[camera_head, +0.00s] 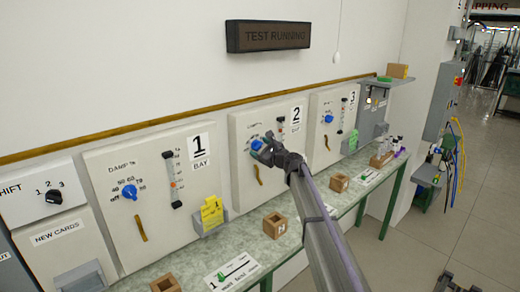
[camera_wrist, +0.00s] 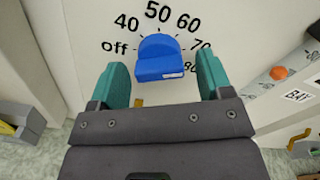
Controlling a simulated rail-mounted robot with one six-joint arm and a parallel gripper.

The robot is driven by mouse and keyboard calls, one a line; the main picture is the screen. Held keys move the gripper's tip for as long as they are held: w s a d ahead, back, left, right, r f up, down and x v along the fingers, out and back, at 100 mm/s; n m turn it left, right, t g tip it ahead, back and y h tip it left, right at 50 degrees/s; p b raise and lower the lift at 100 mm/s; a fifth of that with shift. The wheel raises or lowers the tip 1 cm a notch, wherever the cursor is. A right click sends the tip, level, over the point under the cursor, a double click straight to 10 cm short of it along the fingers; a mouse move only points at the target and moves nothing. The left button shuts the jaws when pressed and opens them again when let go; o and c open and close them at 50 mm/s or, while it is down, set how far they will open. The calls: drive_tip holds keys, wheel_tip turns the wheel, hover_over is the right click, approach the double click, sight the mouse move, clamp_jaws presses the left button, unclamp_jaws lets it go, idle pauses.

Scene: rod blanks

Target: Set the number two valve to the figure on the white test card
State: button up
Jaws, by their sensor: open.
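The number two valve's blue knob (camera_head: 256,145) is on the panel marked 2 (camera_head: 277,118). In the wrist view the blue knob (camera_wrist: 160,58) sits below a dial reading off, 40, 50, 60, 70, 80; which figure it points to I cannot tell. My gripper (camera_head: 266,148) is at that panel. In the wrist view my gripper (camera_wrist: 160,72) is open, its teal fingers on either side of the knob with gaps visible. A white card (camera_head: 232,272) lies on the bench below panel 1, and another white card (camera_head: 368,178) lies farther right; their small print is unreadable.
Panels 1 (camera_head: 135,195) and 3 (camera_head: 335,120) stand either side. A yellow card (camera_head: 212,213) and a green card (camera_head: 350,142) sit in holders. Small wooden blocks (camera_head: 275,225) stand on the green bench (camera_head: 200,252). A lit-out sign (camera_head: 268,36) hangs above.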

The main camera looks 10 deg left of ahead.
drive_tip(key=v, duration=1)
drive_tip(key=shift+s, duration=0.15)
drive_tip(key=shift+d, duration=0.1)
drive_tip(key=s+d+f+n+g+h, duration=0.1)
drive_tip(key=s+f+n+g+h, duration=0.15)
drive_tip(key=s+f+n, duration=0.35)
drive_tip(key=s+d+f+n+g+h+b, duration=0.1)
drive_tip(key=s+f+n+g, duration=0.2)
drive_tip(key=s+n, duration=0.35)
drive_tip(key=s+d+f+n+g+h, duration=0.1)
drive_tip(key=s+d+f+n+g, duration=0.2)
drive_tip(key=s, duration=0.6)
drive_tip(key=s+d+f+n+g+h+b, duration=0.1)
drive_tip(key=s+d+f+n+h, duration=0.1)
drive_tip(key=s+d+f+h, duration=0.2)
drive_tip(key=s+d+f+n+g+h+b, duration=0.1)
drive_tip(key=s+d+f+n+g+h, duration=0.1)
drive_tip(key=s+d, duration=0.9)
drive_tip(key=s+f+n+h, duration=0.1)
drive_tip(key=s+f+h, duration=0.1)
drive_tip(key=s, duration=0.5)
drive_tip(key=shift+s+f+h+b, duration=0.2)
drive_tip(key=shift+f+h+b, duration=0.15)
drive_tip(key=shift+f+h, duration=0.1)
